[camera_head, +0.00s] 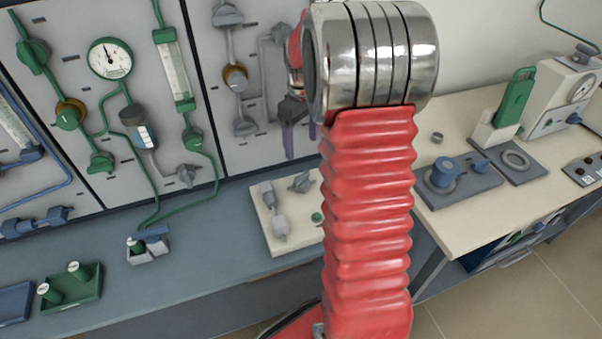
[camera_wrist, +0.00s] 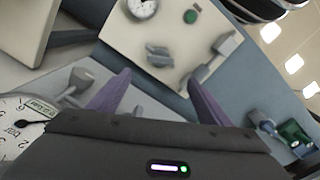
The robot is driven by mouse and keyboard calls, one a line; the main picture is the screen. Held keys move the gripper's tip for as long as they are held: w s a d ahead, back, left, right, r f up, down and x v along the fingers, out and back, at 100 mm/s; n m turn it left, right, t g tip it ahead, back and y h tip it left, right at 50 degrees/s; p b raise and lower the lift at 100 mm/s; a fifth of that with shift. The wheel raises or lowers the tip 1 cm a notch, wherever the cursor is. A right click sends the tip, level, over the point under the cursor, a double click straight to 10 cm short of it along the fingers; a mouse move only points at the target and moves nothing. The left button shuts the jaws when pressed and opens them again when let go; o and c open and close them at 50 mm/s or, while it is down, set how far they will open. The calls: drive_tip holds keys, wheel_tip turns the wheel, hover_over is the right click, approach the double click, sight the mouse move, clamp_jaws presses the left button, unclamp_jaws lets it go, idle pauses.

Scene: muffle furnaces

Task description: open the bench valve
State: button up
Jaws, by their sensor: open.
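A cream board (camera_head: 292,234) lies on the bench with a grey winged valve handle (camera_head: 302,182) and a long grey fitting (camera_head: 273,212). In the wrist view the board (camera_wrist: 118,32) carries the winged handle (camera_wrist: 158,56), the fitting (camera_wrist: 215,62) and a green button (camera_wrist: 190,16). I take the winged handle for the bench valve. My gripper (camera_head: 300,147) has purple fingers and points down above the bench, behind the board in the head view. In the wrist view my gripper (camera_wrist: 158,88) is open and empty, with the handle beyond the fingertips, apart from them.
The upright wall panel (camera_head: 262,143) with grey valves stands close behind my gripper. A gauge (camera_wrist: 142,8) is on the board, and a pressure gauge (camera_wrist: 22,122) is near at lower left in the wrist view. A cream table (camera_head: 470,223) with instruments stands at right.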

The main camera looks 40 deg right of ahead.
sight(301, 176)
wheel_tip(301, 176, down, 13)
drive_tip(key=shift+f, duration=0.2)
idle(0.4)
drive_tip(key=c, duration=1)
